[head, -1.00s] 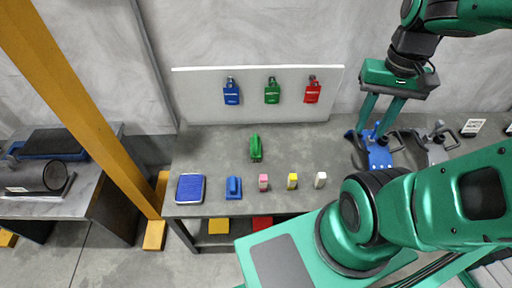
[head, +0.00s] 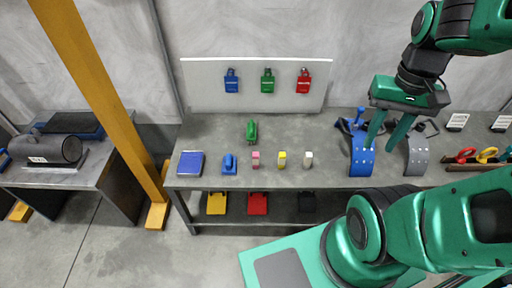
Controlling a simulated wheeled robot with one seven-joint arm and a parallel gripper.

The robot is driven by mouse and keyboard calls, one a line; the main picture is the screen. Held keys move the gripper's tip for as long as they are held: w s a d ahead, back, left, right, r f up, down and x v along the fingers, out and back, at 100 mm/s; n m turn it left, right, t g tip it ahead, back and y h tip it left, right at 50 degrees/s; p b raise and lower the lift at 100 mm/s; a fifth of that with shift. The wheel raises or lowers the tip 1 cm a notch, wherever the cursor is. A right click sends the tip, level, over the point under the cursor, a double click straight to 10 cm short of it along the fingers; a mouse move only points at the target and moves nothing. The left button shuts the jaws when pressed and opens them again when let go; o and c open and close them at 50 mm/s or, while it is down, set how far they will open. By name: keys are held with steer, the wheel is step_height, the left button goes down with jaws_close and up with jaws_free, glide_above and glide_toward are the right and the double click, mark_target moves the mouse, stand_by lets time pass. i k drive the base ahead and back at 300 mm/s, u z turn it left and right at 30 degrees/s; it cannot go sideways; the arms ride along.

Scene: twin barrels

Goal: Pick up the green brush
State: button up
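The green brush (head: 251,131) lies on the grey workbench (head: 215,135), near the back and left of the bench's middle, behind the row of small items. Nothing covers it. My gripper (head: 379,148) is far to its right, with its fingers pointing down and spread apart. It appears empty. In the picture its fingertips overlap a blue curved clamp-like part (head: 362,158); I cannot tell how far above it they are.
A blue brush (head: 229,164), a blue pad (head: 190,164) and pink, yellow and white blocks (head: 282,159) line the front. A white board (head: 210,75) with hanging padlocks stands behind. A grey curved part (head: 416,156) is at right. A yellow post (head: 105,100) rises at left.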

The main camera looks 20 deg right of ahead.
mark_target(251, 128)
steer(key=k, duration=0.45)
steer(key=u, duration=0.95)
steer(key=i, duration=0.75)
steer(key=z, duration=1.3)
steer(key=i, duration=0.5)
steer(key=u, duration=0.1)
